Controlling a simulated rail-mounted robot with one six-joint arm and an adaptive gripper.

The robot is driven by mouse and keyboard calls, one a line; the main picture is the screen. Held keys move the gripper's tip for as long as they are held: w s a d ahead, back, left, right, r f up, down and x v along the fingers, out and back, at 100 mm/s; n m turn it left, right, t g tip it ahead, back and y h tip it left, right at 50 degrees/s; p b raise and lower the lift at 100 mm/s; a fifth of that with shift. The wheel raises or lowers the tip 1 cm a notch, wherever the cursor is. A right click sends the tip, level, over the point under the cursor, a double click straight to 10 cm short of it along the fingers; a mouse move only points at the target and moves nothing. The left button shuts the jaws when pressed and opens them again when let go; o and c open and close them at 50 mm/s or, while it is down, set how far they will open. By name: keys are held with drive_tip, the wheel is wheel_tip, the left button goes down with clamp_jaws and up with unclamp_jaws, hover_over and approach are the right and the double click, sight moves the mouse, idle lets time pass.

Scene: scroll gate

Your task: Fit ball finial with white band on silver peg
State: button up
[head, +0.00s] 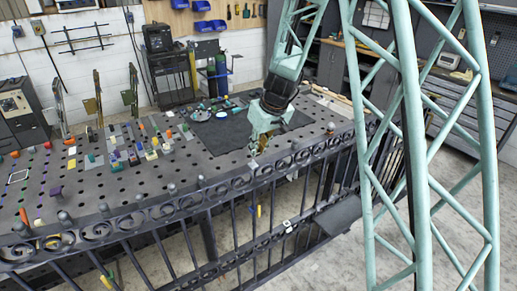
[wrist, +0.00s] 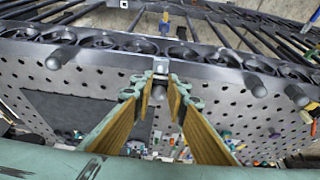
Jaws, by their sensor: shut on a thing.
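My gripper (head: 256,150) is low over the gate's top scroll band, right of the middle in the head view. In the wrist view, my gripper (wrist: 161,82) has its yellow-lined fingers converging on a small grey piece with a pale part (wrist: 161,66). It is held between the tips and mostly hidden; I take it for the ball finial, but its ball shape does not show clearly. I cannot tell which peg is the silver one.
The perforated table (head: 90,180) carries many small coloured parts (head: 155,148) at the left. A dark mat (head: 215,132) lies behind my gripper. In the wrist view, pegs stand on both sides of the fingers, at left (wrist: 60,57) and right (wrist: 254,84).

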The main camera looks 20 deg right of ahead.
sight(254, 162)
drive_tip(key=shift+w+a+f+p, duration=0.15)
drive_tip(key=shift+w+p, duration=0.25)
drive_tip(key=shift+w, duration=0.15)
drive_tip(key=shift+w+a+f+p, duration=0.1)
drive_tip(key=shift+w+a+p, duration=0.05)
drive_tip(key=shift+w+p, duration=0.3)
drive_tip(key=shift+f+b, duration=0.6)
drive_tip(key=shift+f, duration=0.65)
idle(0.3)
drive_tip(key=shift+f+b, duration=1.7)
drive_tip(key=shift+b, duration=0.55)
idle(3.0)
drive_tip(key=o, duration=1)
